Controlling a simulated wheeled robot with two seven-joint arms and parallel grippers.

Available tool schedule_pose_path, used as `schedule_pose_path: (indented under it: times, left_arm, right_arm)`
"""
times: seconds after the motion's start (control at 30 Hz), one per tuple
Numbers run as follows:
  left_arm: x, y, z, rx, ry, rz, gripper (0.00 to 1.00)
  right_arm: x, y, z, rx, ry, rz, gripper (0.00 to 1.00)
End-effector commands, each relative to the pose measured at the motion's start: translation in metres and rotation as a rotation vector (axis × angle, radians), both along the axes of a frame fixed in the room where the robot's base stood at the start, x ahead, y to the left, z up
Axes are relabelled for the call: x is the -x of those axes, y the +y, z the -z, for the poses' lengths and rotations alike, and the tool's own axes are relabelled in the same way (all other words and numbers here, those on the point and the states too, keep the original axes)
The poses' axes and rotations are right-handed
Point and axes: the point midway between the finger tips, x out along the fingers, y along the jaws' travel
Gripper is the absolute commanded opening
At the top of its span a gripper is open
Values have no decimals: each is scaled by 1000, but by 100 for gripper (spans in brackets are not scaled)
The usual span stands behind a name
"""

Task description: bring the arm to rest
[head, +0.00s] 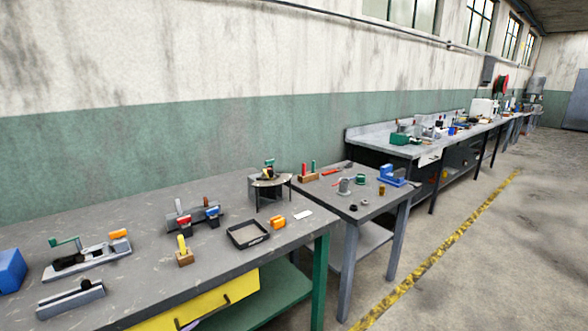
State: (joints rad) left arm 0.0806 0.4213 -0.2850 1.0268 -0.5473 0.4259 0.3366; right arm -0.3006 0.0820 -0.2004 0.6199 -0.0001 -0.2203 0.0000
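Neither of my arms shows in the head view, and neither gripper is in sight. What the grippers hold, if anything, cannot be seen. The head view looks along a row of workbenches against a wall. The nearest is a grey-topped bench (130,235) with a yellow drawer (215,305) and green legs.
A black tray (248,234), orange blocks (277,222) and small fixtures (90,255) stand on the near bench. A second grey table (335,205) holds a blue vise (392,176). Longer benches (375,146) run beyond. The floor right of the yellow line (440,248) is clear.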

Motion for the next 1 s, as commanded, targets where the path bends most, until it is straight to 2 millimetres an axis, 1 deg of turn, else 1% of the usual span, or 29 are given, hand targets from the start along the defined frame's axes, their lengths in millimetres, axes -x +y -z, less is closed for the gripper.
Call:
schedule_pose_path:
  times: [0.03, 0.07, 0.1, 0.17, 0.2, 0.27, 0.3, 0.37, 0.4, 0.43, 0.47, 0.5, 0.6, 0.67, 0.7, 0.73, 1.0]
  left_arm:
    - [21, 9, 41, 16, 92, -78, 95]
    - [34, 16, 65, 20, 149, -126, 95]
    - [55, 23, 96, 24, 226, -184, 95]
    - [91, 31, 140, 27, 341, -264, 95]
    - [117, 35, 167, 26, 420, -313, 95]
    - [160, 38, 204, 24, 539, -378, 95]
    - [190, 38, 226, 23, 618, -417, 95]
    - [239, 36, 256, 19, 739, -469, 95]
    - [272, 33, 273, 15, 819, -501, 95]
    - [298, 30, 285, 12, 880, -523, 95]
    - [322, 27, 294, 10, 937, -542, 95]
    - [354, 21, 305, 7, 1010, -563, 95]
    - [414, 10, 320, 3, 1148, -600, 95]
    - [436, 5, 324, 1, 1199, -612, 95]
    - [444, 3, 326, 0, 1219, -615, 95]
    - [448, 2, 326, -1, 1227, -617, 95]
    - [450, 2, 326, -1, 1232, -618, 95]
  right_arm:
    - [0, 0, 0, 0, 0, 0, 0]
    - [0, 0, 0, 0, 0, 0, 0]
    - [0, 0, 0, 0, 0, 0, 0]
    - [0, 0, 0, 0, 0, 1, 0]
    - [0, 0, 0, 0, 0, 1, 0]
    - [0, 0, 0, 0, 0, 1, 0]
    - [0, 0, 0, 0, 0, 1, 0]
    - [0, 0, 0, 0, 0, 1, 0]
    - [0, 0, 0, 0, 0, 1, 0]
    - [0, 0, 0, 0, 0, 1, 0]
    - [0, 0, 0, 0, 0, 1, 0]
    - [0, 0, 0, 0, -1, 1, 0]
    - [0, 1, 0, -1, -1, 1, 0]
    - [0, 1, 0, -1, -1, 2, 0]
    - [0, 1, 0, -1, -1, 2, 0]
    - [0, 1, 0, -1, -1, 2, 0]
    - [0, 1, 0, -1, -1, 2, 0]
